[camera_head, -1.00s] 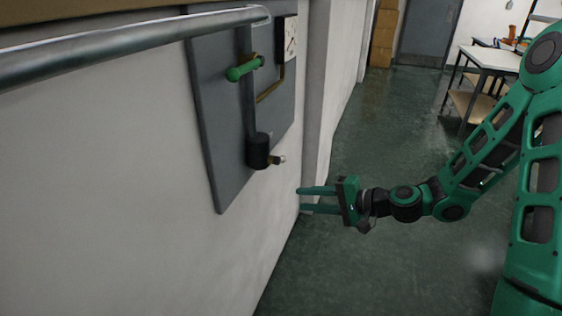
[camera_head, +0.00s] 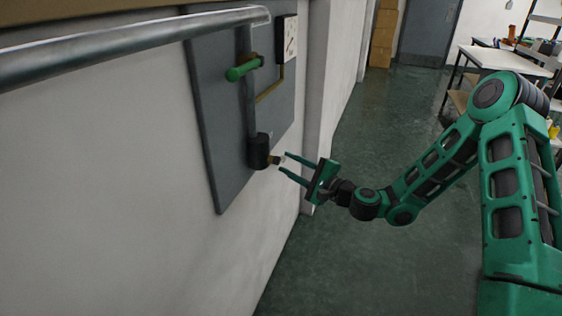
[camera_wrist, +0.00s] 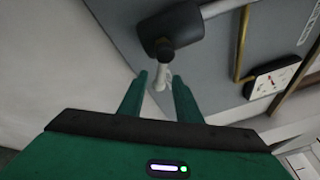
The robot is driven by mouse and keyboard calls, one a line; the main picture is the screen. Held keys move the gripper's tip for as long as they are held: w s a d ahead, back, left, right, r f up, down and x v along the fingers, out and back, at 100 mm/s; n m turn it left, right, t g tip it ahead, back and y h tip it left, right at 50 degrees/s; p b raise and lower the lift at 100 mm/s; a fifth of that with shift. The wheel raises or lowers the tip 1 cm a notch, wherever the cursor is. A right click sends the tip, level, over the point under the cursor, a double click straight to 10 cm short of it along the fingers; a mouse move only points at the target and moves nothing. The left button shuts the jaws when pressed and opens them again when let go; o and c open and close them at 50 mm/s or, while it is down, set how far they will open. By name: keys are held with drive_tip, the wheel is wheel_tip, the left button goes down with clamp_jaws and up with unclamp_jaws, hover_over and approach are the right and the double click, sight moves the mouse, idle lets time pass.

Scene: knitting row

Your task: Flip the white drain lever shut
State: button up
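The white drain lever (camera_wrist: 162,78) shows in the wrist view as a short pale piece on a stub below a black valve body (camera_wrist: 172,28). In the head view only a small pale bit of it (camera_head: 281,160) shows beside the black body (camera_head: 258,152). My gripper (camera_head: 285,161) is open, with its two green fingertips close to the lever. In the wrist view the fingertips (camera_wrist: 160,76) appear on either side of the lever. I cannot tell whether either finger touches it.
A thick metal rail (camera_head: 130,35) crosses the upper left. The floor (camera_head: 350,260) beside the wall is clear. A table (camera_head: 500,60) stands at the back right.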

sight(283, 160)
drive_tip(key=shift+x, duration=2)
clamp_jaws()
